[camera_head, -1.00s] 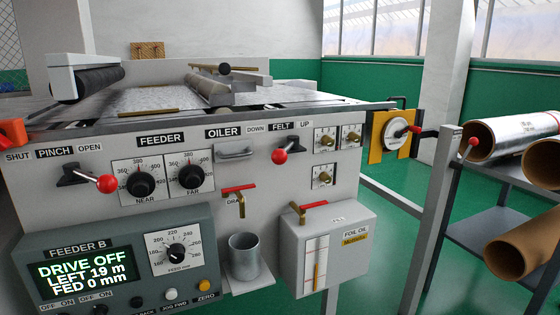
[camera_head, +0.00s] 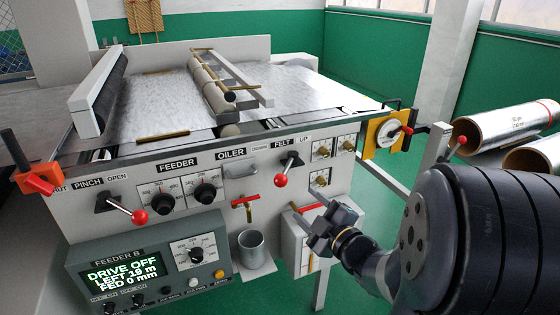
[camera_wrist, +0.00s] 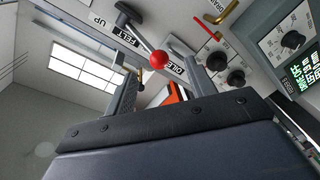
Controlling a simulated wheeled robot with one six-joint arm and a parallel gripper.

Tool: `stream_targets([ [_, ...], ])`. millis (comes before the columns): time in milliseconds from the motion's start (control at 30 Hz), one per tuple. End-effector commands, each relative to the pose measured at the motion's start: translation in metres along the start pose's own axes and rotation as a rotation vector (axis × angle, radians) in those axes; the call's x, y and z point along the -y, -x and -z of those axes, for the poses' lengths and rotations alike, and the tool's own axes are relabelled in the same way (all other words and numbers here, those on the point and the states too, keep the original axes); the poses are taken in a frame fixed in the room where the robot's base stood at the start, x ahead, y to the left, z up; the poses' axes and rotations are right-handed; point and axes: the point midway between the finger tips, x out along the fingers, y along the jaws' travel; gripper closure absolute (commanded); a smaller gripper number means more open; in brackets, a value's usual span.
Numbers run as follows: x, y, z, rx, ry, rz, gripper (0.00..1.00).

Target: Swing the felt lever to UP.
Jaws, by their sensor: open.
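The felt lever (camera_head: 287,170) is a dark lever with a red ball knob on the feeder's front panel, under the FELT label (camera_head: 278,143). Its ball hangs below the pivot and leans left, towards the DOWN side; the UP label (camera_head: 303,139) is right of the pivot. My gripper (camera_head: 326,224) is open and empty, below and right of the ball and apart from it. In the wrist view the red ball (camera_wrist: 159,60) shows beyond the gap between my fingers (camera_wrist: 160,78), and the UP label (camera_wrist: 98,20) is at upper left.
The pinch lever (camera_head: 122,209), also red-balled, is further left. A red-handled drain tap (camera_head: 246,203) and a metal cup (camera_head: 251,246) sit below the felt lever. The foil oil box (camera_head: 294,240) is partly hidden behind my gripper. Foil rolls (camera_head: 500,126) lie at right.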

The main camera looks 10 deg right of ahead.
Motion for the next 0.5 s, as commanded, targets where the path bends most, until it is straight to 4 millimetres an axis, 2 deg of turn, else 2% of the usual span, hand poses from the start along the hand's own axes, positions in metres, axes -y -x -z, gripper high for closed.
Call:
stream_targets([
  [67,-0.009,0.0,0.009,-0.041,0.024,0.004,0.47],
  [267,-0.009,-0.007,0.014,-0.077,0.044,0.01,0.47],
  [367,-0.008,-0.019,0.015,-0.077,0.042,0.011,0.47],
  [500,-0.008,-0.045,0.017,-0.077,0.042,0.012,0.47],
])
